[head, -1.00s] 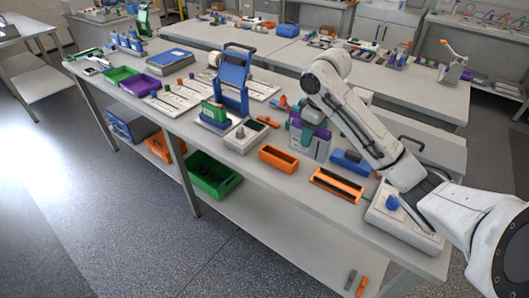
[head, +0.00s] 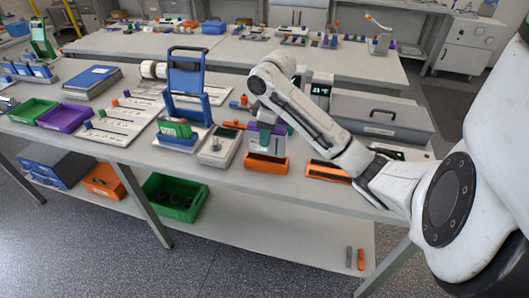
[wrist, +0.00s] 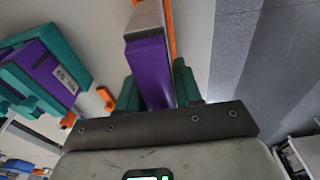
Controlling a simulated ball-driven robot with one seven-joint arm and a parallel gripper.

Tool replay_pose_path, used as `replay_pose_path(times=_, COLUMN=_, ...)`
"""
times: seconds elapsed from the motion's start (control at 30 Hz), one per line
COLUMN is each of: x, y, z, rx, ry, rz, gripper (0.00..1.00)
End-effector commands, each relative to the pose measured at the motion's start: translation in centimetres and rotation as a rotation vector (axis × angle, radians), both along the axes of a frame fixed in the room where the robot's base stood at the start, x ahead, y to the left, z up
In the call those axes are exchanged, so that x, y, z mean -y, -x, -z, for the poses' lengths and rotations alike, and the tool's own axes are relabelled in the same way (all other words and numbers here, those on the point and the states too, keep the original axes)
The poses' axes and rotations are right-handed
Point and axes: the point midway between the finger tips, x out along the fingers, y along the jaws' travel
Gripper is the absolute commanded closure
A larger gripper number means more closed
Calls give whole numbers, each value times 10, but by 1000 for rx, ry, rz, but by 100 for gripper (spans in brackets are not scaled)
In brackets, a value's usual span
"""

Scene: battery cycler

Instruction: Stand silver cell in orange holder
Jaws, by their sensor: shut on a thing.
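My gripper (wrist: 157,88) is shut on the silver cell (wrist: 145,18), which shows a purple part between the green fingers and a grey part farther out. In the head view my gripper (head: 266,128) is above the orange holder (head: 264,167), and the grey of the cell (head: 266,151) hangs down to its top. In the wrist view an orange strip of the holder (wrist: 169,30) shows just past the cell. The cell looks roughly upright. I cannot tell whether its lower end is inside the holder or only above it.
A second orange tray (head: 326,171) lies to the right under my forearm. A grey device with a screen (head: 218,147) stands close to the left. A blue stand (head: 186,85) rises farther left. A green and purple object (wrist: 50,75) shows left in the wrist view.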

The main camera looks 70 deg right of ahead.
Motion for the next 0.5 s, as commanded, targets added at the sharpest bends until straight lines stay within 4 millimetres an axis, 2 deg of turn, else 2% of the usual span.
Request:
replay_pose_path(times=0.03, x=0, y=0, z=7, rx=0, ry=0, rz=1, gripper=100)
replay_pose_path(times=0.27, x=1, y=0, z=23, rx=0, ry=2, rz=1, gripper=100)
replay_pose_path(times=0.5, x=1, y=1, z=50, rx=-1, ry=3, rz=1, gripper=100)
